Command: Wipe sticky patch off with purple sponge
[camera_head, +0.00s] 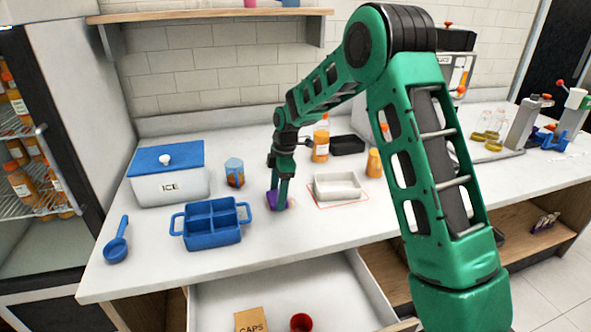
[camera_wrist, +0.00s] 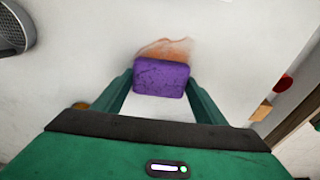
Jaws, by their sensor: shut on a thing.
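The purple sponge (camera_wrist: 162,78) is held between the two fingers of my gripper (camera_wrist: 160,85) in the wrist view. It also shows as a small purple block (camera_head: 272,199) low over the white counter in the head view. My gripper (camera_head: 278,200) points down and is shut on it. An orange-brown sticky patch (camera_wrist: 168,47) lies on the counter just beyond the sponge's far edge in the wrist view. The sponge hides part of the patch's near side. I cannot tell whether the sponge touches the counter.
A blue divided caddy (camera_head: 212,235) stands left of my gripper, and a white tray (camera_head: 337,194) stands to its right. A blue-lidded ice box (camera_head: 170,185), a cup (camera_head: 234,173) and bottles (camera_head: 321,140) are behind. An open drawer (camera_head: 350,290) juts out below the front edge.

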